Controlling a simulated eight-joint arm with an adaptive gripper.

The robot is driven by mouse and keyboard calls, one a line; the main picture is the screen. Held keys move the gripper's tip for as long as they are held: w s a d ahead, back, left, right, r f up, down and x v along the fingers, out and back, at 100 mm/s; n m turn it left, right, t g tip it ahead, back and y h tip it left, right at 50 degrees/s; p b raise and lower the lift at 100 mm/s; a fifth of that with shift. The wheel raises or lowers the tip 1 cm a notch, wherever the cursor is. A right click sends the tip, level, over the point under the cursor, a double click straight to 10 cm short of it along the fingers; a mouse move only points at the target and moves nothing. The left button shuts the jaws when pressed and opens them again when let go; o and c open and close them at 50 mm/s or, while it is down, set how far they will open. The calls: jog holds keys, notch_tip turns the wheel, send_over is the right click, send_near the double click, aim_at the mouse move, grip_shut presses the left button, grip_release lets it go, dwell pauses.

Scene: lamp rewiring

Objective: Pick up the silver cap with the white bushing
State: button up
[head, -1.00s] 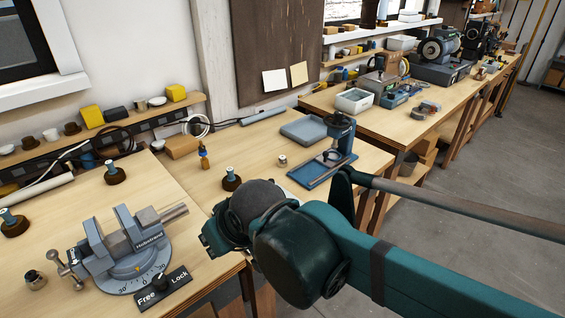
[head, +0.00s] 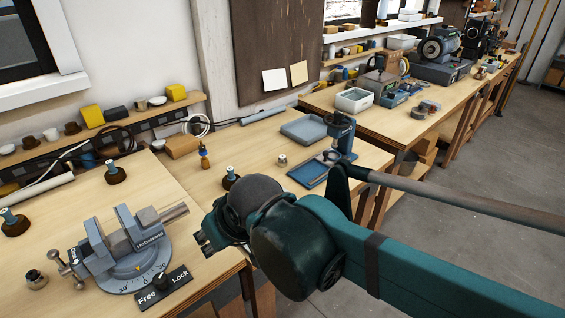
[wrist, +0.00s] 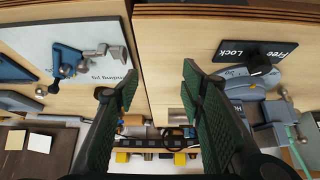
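A small silver cap (head: 282,160) stands on the middle bench, left of the blue press. A second silver cap (head: 36,279) with a dark top stands at the left front, beside the vise. My gripper (head: 203,243) hangs near the bench's front edge, right of the vise and apart from both caps. In the wrist view my gripper (wrist: 157,88) is open, its two green-padded fingers wide apart with nothing between them.
The grey vise (head: 130,245) and a Free/Lock plate (head: 165,290) stand left of my gripper. Dark round bases with blue-topped posts (head: 115,174) stand on the bench. A blue press (head: 341,137) and a grey tray (head: 303,131) are at the right.

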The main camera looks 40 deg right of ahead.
jog(key=w+d+r+m+g+h+p, duration=0.1)
jog(key=w+d+r+m+g+p, duration=0.1)
jog(key=w+d+r+m+p, duration=0.35)
jog(key=m+g+h+p, duration=0.3)
jog(key=m+g+p, duration=0.3)
jog(key=m+p, duration=0.95)
send_over(282, 156)
jog(key=w+a, duration=0.1)
jog(key=a, duration=0.2)
notch_tip(282, 156, down, 7)
jog(key=shift+d+r, duration=0.15)
jog(key=shift+d, duration=0.1)
jog(key=shift+x, duration=1.3)
jog(key=shift+s, duration=0.1)
jog(key=shift+x, duration=2.55)
